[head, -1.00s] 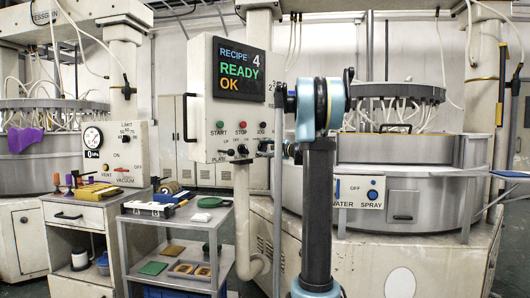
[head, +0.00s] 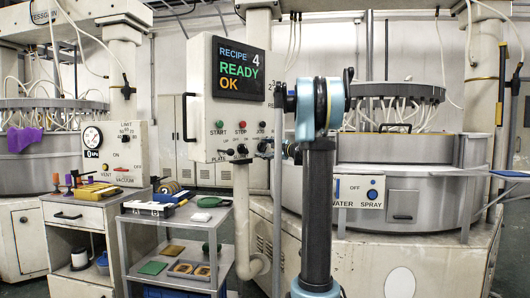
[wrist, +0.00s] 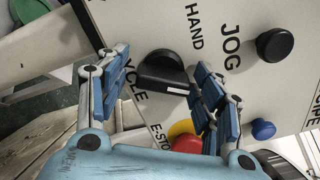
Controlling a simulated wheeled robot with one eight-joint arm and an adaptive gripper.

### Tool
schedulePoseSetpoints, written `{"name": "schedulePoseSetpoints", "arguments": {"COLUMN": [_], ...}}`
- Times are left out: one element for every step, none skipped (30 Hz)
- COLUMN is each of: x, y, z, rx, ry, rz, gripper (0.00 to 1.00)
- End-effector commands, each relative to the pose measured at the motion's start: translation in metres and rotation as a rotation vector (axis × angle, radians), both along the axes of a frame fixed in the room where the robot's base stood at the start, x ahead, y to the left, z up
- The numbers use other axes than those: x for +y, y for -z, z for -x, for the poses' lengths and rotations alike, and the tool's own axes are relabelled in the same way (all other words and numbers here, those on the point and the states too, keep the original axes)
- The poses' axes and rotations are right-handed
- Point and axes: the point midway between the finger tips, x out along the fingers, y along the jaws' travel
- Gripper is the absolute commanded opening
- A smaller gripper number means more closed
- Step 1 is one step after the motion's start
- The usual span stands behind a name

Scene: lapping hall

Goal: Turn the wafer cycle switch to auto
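The wafer cycle switch (wrist: 160,70) is a black rotary knob with a white mark, seen in the wrist view. Its white mark points right in the picture, towards my right finger. The word HAND stands above it and part of CYCLE below left; an AUTO label does not show. My gripper (wrist: 160,62) is open, its blue-padded fingers on either side of the knob. A gap shows at the left finger; contact at the right cannot be told. In the head view the control box (head: 197,75) shows, with its cycle switch largely hidden by my arm.
A plate switch (head: 242,149) sits left of my gripper. A grey cart (head: 130,221) stands below left.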

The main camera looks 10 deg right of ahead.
Motion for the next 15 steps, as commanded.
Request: {"name": "schedulePoseSetpoints", "arguments": {"x": [0.000,0.000,0.000,0.000,0.000,0.000,0.000,0.000,-0.001,-0.002,-0.003,-0.005,-0.007,-0.010,-0.013], "y": [0.000,-0.001,-0.001,-0.001,-0.001,-0.001,-0.001,-0.001,-0.001,-0.001,-0.001,-0.001,-0.001,-0.001,-0.001], "z": [0.000,0.000,0.000,0.000,0.000,0.000,0.000,0.000,0.001,0.002,0.003,0.006,0.008,0.011,0.016], "rx": [0.000,-0.001,0.000,0.000,0.000,0.000,-0.001,-0.001,-0.001,-0.001,-0.001,-0.001,-0.001,-0.001,-0.001], "ry": [0.000,0.001,0.000,0.000,0.000,0.000,0.000,0.000,0.000,0.000,0.001,0.002,0.002,0.002,0.002], "rz": [0.000,-0.001,-0.002,-0.002,-0.002,-0.002,-0.002,-0.002,-0.002,-0.002,-0.002,-0.002,-0.002,-0.002,-0.002], "gripper": [0.63,0.63,0.63,0.63,0.63,0.63,0.63,0.63,0.63,0.63,0.63,0.63,0.63,0.63,0.63]}}
